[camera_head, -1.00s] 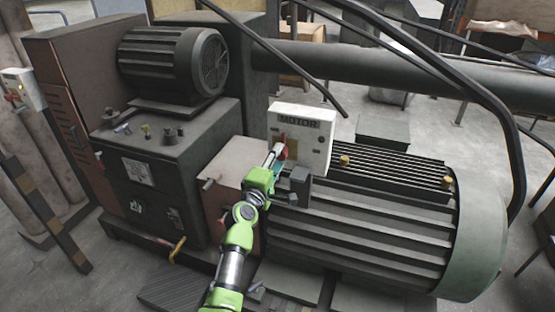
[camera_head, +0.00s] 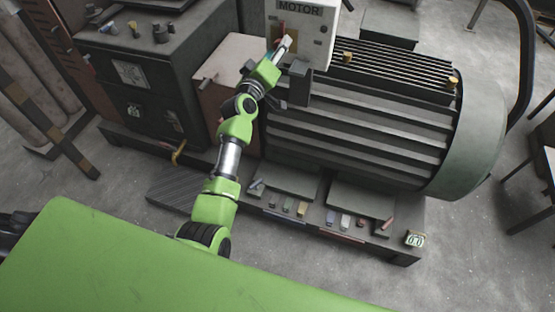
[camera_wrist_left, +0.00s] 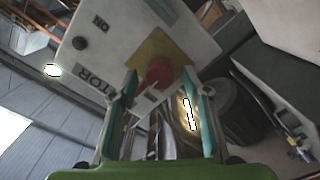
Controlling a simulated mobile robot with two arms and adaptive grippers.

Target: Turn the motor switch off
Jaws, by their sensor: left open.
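The white motor switch box (camera_head: 318,42), labelled MOTOR, stands against the large motor near the top of the head view. Its red rotary switch (camera_wrist_left: 158,74) sits on a yellow plate (camera_wrist_left: 150,48) in the left wrist view, with "ON" lettering on the box nearby. My left gripper (camera_head: 281,47) is at the front of the box. In the wrist view its two teal-padded fingers (camera_wrist_left: 160,88) are apart, one on each side of the red switch. Whether either pad touches it, I cannot tell. In the head view the gripper partly hides the switch. My right gripper is not in view.
The ribbed motor (camera_head: 370,135) fills the room right of the box. A dark cabinet (camera_head: 135,85) stands to the left. Several small items lie on the machine's base plate (camera_head: 335,205). Bare concrete floor (camera_head: 470,260) is free at the lower right.

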